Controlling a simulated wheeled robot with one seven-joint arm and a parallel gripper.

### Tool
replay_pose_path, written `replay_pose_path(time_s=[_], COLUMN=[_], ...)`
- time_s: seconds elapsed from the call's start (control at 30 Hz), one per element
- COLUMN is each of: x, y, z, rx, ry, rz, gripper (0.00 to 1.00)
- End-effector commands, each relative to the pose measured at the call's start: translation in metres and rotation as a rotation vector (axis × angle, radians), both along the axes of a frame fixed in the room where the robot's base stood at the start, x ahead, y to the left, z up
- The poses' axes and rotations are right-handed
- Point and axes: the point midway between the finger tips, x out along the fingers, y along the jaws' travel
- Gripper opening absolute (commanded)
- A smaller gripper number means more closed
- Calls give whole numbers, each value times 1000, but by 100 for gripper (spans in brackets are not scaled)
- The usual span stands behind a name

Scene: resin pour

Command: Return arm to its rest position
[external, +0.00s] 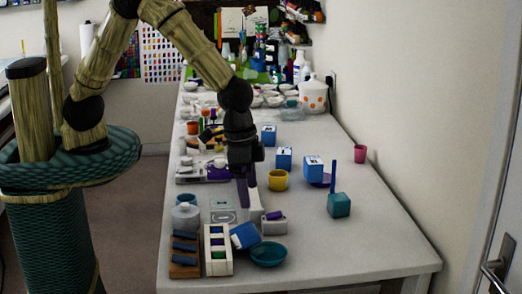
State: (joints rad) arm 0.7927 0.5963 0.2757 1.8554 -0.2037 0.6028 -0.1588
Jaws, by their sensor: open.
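My gripper (249,198) hangs from my arm over the left-middle part of the white table (370,245), with its purple fingers pointing down. It is open, and nothing shows between the fingers. The fingertips are just left of a yellow cup (278,181) and above a small white object (254,212) near a white and purple box (274,225). I cannot tell whether the fingertips touch anything. My arm is bent, reaching out from the left and down to the table.
A blue carton (243,236) leans beside a white rack (217,262); a teal bowl (268,254) is in front. More blue cartons (313,169) and a teal cube with an upright blue stick (339,205) stand to the right. The table's right front is clear. A wall (420,120) bounds the right.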

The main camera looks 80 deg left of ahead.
Motion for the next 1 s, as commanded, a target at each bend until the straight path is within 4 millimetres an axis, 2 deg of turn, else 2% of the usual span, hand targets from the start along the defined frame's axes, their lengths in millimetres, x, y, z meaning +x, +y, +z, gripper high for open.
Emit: replay_pose_path(time_s=[0.63, 0.73, 0.87, 1.0], x=[0, 1, 0, -7], y=[0, 4, 32, 87], z=[0, 1, 10, 25], rx=[-1, -3, -12, -28], ry=[-1, 0, -2, -9], rz=[0, 6, 36, 90], gripper=[80, 80, 80, 80])
